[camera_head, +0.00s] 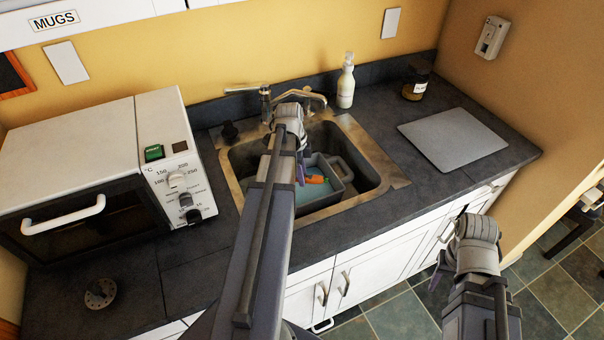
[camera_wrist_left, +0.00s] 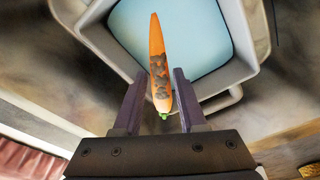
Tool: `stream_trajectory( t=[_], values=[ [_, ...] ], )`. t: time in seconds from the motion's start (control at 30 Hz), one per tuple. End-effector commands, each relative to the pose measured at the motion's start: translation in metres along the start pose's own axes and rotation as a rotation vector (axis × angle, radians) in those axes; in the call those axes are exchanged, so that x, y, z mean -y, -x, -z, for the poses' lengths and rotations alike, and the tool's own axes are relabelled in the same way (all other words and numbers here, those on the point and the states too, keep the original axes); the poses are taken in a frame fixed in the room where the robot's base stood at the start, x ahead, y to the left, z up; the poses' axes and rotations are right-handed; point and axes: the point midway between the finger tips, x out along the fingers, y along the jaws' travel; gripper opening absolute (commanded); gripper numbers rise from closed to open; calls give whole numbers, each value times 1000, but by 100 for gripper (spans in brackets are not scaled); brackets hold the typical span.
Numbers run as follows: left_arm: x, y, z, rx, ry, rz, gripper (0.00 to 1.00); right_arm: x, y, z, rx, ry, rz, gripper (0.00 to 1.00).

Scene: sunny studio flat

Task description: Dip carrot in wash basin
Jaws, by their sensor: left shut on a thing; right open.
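An orange carrot with dark dirt patches shows in the left wrist view (camera_wrist_left: 157,50), and a small part of it shows in the head view (camera_head: 317,180). My left gripper (camera_wrist_left: 161,95) is shut on the carrot near its green end, with the tip pointing away over the water. The grey wash basin (camera_head: 344,163) with blue water stands inside the sink; its rim also shows in the left wrist view (camera_wrist_left: 240,40). The carrot is over the basin; I cannot tell whether it touches the water. My left arm hides part of the basin. My right gripper (camera_head: 474,226) is open, in front of the counter.
The metal sink (camera_head: 372,160) is set in the dark counter, with a tap (camera_head: 303,95) behind. A soap bottle (camera_head: 346,82), a jar (camera_head: 416,82) and a grey board (camera_head: 453,138) are right. A white oven (camera_head: 110,170) stands left.

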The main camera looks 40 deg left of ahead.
Motion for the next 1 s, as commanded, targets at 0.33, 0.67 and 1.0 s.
stream_trajectory(
  t=[0.33,0.67,1.0],
  values=[
    [0,-47,-7,0,0,0,0,4,-47,3,0,0,0,50],
    [0,-84,-13,0,0,0,0,8,-84,5,0,0,0,50],
    [0,-120,-18,0,0,0,0,12,-121,7,0,1,0,50]
  ],
)
